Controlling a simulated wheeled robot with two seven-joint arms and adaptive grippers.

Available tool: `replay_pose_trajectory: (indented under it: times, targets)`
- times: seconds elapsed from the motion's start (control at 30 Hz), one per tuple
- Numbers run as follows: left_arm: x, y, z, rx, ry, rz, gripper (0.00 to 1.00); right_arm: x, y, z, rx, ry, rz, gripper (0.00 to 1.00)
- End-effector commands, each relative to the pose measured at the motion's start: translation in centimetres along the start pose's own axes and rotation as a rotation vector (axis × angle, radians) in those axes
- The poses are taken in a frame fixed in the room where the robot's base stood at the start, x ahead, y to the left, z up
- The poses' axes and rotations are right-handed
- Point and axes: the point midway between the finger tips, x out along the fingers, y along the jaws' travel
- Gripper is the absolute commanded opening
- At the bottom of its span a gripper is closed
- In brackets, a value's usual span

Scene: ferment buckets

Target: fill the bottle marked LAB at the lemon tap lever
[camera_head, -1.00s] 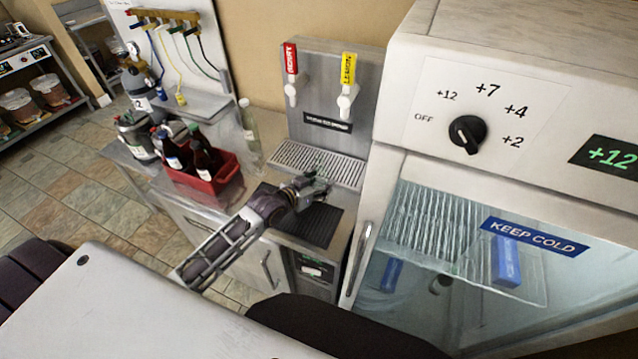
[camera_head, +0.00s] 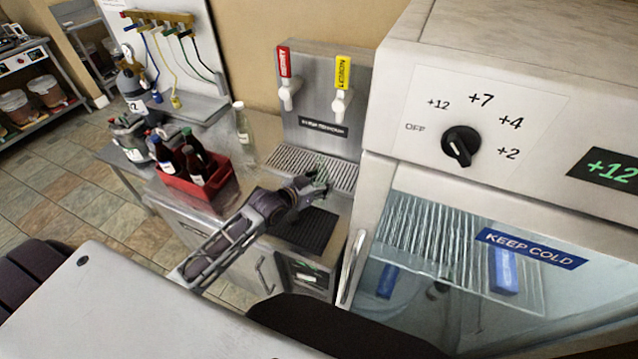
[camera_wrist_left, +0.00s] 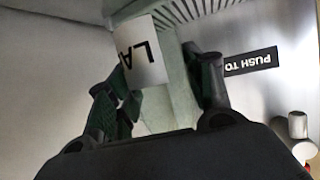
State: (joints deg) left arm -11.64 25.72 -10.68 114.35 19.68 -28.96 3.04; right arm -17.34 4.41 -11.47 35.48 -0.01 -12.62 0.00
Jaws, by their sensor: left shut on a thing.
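My left gripper (camera_head: 318,182) is in front of the drip grate, below the taps. In the left wrist view its fingers (camera_wrist_left: 160,95) are closed around a pale greenish clear bottle (camera_wrist_left: 178,85). The bottle's white label (camera_wrist_left: 144,62) shows the letters "LA"; the rest is hidden by a finger. In the head view the bottle is mostly hidden by the gripper. The yellow lemon tap lever (camera_head: 342,72) stands upright above its white spout (camera_head: 341,103), above and slightly right of the gripper. My right gripper is not in view.
A red tap lever (camera_head: 284,62) is left of the lemon one. The drip grate (camera_head: 290,160) lies below both. A clear bottle (camera_head: 243,128) and a red crate (camera_head: 200,185) of bottles stand to the left. The white fridge (camera_head: 400,150) closes off the right side.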

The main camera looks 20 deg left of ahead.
Motion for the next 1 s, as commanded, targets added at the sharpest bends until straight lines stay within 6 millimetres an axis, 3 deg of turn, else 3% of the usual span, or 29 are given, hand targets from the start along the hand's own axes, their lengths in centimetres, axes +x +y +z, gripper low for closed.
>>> replay_pose_trajectory:
  times: [1.0]
  targets:
    - [6.2,-1.9,-2.8,-0.001,0.003,0.0,0.21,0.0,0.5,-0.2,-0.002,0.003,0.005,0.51]
